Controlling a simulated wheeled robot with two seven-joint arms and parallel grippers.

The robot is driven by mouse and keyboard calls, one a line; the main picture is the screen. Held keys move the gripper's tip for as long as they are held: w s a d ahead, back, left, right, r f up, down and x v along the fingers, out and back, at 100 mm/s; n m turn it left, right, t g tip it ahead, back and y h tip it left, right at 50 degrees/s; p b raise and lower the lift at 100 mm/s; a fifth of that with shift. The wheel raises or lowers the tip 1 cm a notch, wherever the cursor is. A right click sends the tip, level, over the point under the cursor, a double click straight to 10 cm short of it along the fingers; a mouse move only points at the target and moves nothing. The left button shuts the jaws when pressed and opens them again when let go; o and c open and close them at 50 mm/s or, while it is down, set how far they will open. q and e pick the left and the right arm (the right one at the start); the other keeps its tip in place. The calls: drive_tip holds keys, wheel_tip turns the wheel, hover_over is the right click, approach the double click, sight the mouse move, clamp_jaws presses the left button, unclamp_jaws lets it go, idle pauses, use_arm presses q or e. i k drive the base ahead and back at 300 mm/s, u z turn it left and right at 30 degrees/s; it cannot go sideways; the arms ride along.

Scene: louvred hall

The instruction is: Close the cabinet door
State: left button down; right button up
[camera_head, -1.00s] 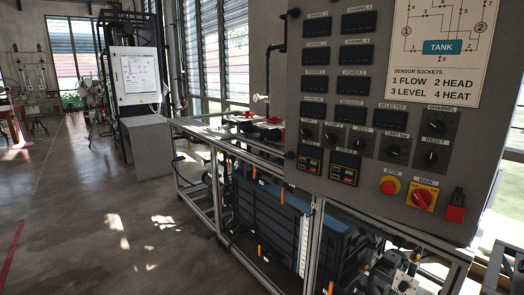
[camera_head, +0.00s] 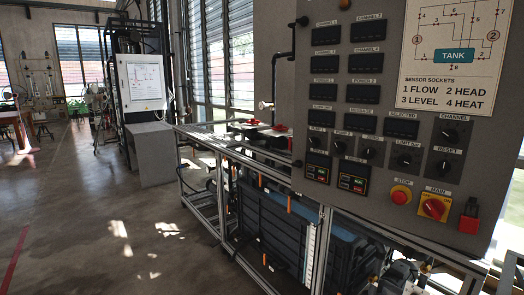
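I cannot make out an open cabinet door in the head view. A large grey control panel (camera_head: 385,165) with displays, knobs and a red main switch (camera_head: 434,207) fills the right side. A white wall-type box (camera_head: 141,85) with a paper sheet on its front stands further back on the left. A grey box-shaped unit (camera_head: 152,155) is below it. Whether any of these is the cabinet, I cannot tell. Neither of my grippers is in view.
A metal-framed bench (camera_head: 220,185) with a dark blue ribbed tank (camera_head: 275,215) inside runs from the panel toward the back. The concrete floor (camera_head: 110,210) on the left is open, with a red line (camera_head: 14,258). Louvred windows (camera_head: 225,55) are behind.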

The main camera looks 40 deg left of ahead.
sight(483, 162)
drive_tip(key=u, duration=0.4)
drive_tip(key=i, duration=1.1)
drive_tip(key=z, duration=0.2)
